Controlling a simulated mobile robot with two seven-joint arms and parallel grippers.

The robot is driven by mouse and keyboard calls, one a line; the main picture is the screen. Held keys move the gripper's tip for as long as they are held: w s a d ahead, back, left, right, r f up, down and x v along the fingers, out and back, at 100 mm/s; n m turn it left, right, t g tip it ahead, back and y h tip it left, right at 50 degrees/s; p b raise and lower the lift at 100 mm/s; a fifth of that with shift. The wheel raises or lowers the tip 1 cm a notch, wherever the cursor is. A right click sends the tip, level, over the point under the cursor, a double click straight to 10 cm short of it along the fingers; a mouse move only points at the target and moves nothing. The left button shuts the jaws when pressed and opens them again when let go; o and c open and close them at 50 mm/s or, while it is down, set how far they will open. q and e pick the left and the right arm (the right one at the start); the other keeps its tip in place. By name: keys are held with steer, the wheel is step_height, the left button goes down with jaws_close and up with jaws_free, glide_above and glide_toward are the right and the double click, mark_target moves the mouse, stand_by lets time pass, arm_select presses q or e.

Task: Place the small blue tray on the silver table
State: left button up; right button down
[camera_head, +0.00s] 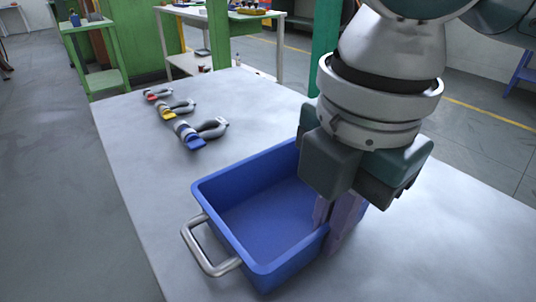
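The small blue tray (262,268) is an open, empty bin with a bent metal handle (207,252) on its near left side. It is upright over the silver table (420,262), and its base looks to be on or very close to the top. My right gripper (338,215) comes down from above at the tray's right side, its fingers at the right wall and rim. The hand hides the far right corner, and I cannot tell whether the fingers press on the tray. My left gripper is not in view.
Several grey clamp-like tools with red, yellow and blue (190,136) parts lie in a row on the table's far left. Green shelving (107,80) and a light workbench (278,42) stand behind. The table's right front is clear.

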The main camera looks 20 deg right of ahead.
steer(key=c, duration=1.5)
jaws_free()
steer(key=shift+f, duration=0.1)
steer(key=o, duration=0.4)
steer(key=shift+s+d+r+p, duration=0.15)
steer(key=shift+r+p, duration=0.75)
steer(key=shift+r, duration=2.2)
steer(key=shift+s+a+r+p, duration=0.2)
steer(key=shift+r+p, duration=0.65)
steer(key=shift+r, duration=2.2)
